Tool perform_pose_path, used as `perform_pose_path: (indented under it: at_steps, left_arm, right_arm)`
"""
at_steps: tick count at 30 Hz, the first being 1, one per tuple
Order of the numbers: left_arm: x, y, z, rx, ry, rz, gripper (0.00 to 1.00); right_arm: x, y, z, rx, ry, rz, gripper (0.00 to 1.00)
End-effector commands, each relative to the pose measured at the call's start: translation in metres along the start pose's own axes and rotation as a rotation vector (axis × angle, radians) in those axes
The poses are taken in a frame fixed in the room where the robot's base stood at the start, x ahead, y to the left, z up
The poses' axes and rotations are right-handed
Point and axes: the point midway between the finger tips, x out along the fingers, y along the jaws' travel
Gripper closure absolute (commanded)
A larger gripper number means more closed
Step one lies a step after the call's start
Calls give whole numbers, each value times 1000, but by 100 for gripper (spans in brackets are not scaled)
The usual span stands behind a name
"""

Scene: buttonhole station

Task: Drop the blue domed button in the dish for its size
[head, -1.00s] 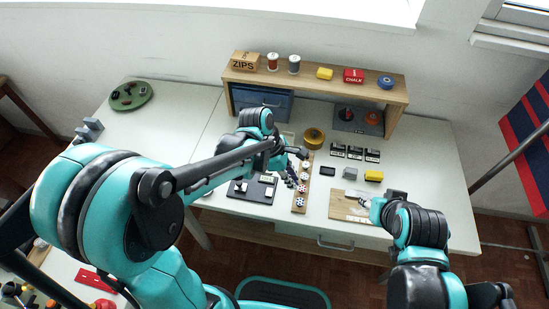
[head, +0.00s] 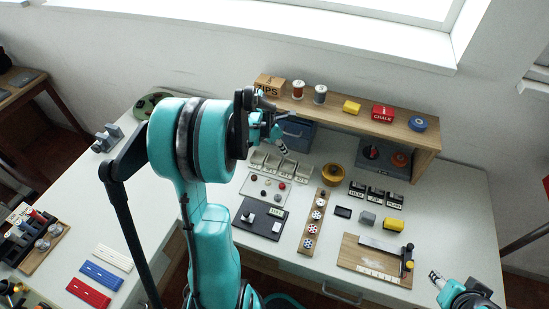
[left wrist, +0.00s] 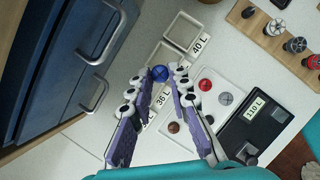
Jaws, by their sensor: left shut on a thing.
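The blue domed button (left wrist: 160,73) shows in the left wrist view between the fingertips of my left gripper (left wrist: 165,75), which is shut on it. In the head view my left gripper (head: 283,148) is above the row of pale square dishes (head: 257,158), at the back left of the table; the button cannot be made out there. The fingers hide other dishes. My right gripper (head: 437,277) is at the lower right; its jaws are too small to judge.
A pale tray (head: 247,184) holds loose buttons in front of the dishes. A black gauge (head: 264,225) reads 110 L in the left wrist view. A blue drawer unit (head: 298,134) stands close behind the dishes. A wooden strip of spools (head: 313,220) lies to the right.

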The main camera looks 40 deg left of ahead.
Motion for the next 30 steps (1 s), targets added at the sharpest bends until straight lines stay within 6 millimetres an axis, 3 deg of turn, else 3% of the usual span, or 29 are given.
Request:
perform_pose_path:
  at_steps: [3,9,13,19,30]
  left_arm:
    - [12,22,-20,-4,0,1,93]
    - [17,39,-33,1,0,-1,93]
    - [25,40,-37,3,0,-1,93]
    - [54,40,-49,3,0,-1,93]
    - [57,39,-50,3,0,-1,93]
  right_arm:
    - [9,0,7,0,0,0,60]
    - [13,0,10,0,0,0,60]
    - [17,0,12,0,0,0,60]
    - [29,0,21,0,0,0,60]
    - [30,0,21,0,0,0,60]
